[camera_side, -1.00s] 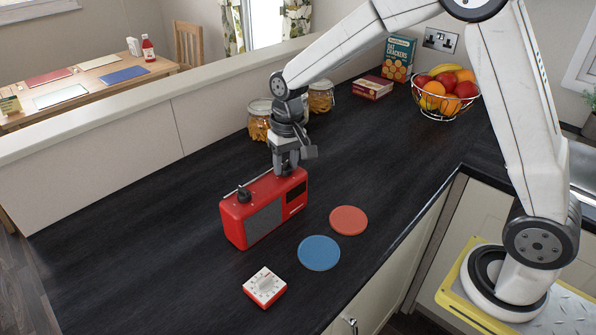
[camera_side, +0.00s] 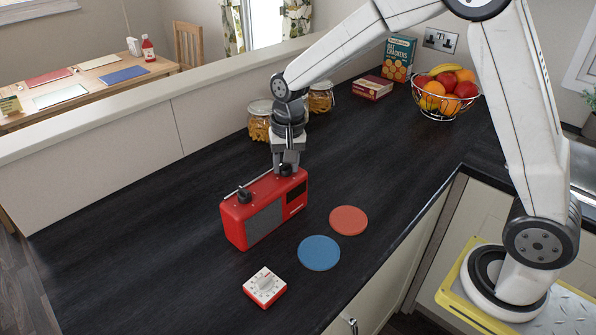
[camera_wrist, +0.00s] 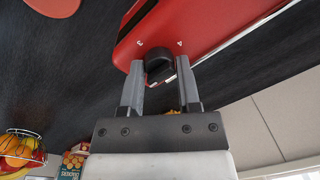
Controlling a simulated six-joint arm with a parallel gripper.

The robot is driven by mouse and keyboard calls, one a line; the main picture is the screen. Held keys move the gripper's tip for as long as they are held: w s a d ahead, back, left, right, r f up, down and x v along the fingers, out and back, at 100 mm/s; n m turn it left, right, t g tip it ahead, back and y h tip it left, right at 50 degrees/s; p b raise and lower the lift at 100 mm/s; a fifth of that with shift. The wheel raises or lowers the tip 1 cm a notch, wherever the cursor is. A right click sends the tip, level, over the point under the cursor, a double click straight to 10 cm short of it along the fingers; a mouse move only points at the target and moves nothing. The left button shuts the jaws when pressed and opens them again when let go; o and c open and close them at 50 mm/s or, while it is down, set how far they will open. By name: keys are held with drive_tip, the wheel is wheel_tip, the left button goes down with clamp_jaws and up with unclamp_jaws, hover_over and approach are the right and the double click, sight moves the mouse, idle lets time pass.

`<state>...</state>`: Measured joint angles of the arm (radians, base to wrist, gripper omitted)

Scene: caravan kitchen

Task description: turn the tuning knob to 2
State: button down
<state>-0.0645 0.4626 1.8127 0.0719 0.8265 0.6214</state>
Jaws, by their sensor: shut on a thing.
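The red radio (camera_side: 262,209) stands on the dark worktop, with one black knob (camera_side: 244,195) at the left of its top and the tuning knob (camera_side: 286,169) at the right end. My gripper (camera_side: 286,165) points down over the right end and is shut on the tuning knob. In the wrist view my gripper's fingers (camera_wrist: 160,80) stand on either side of the black tuning knob (camera_wrist: 158,66). The figures 3 and 4 show on the radio's red top (camera_wrist: 195,30) beside the knob. Other figures and the knob's pointer cannot be made out.
A red coaster (camera_side: 348,220), a blue coaster (camera_side: 318,253) and a white and red kitchen timer (camera_side: 265,286) lie in front of the radio. Glass jars (camera_side: 259,122) stand behind my gripper. A fruit basket (camera_side: 440,105) is at the back right. The worktop's left part is clear.

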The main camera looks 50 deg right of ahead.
drive_tip(key=shift+c, duration=1.6)
unclamp_jaws()
drive_tip(key=shift+s+d+r, duration=0.1)
drive_tip(key=shift+d+r, duration=0.05)
drive_tip(key=shift+r, duration=1.8)
drive_tip(key=shift+s+d+r, duration=0.1)
drive_tip(key=shift+r, duration=1.85)
drive_tip(key=s+d+f+n+t, duration=0.1)
drive_tip(key=s+f+n, duration=0.2)
drive_tip(key=s+f, duration=0.2)
drive_tip(key=s+d+f+n+t, duration=0.1)
drive_tip(key=s+f+n, duration=0.3)
drive_tip(key=s, duration=0.7)
drive_tip(key=shift+s+d+f+h, duration=0.3)
drive_tip(key=shift+s+d+f, duration=0.15)
drive_tip(key=shift+d, duration=0.25)
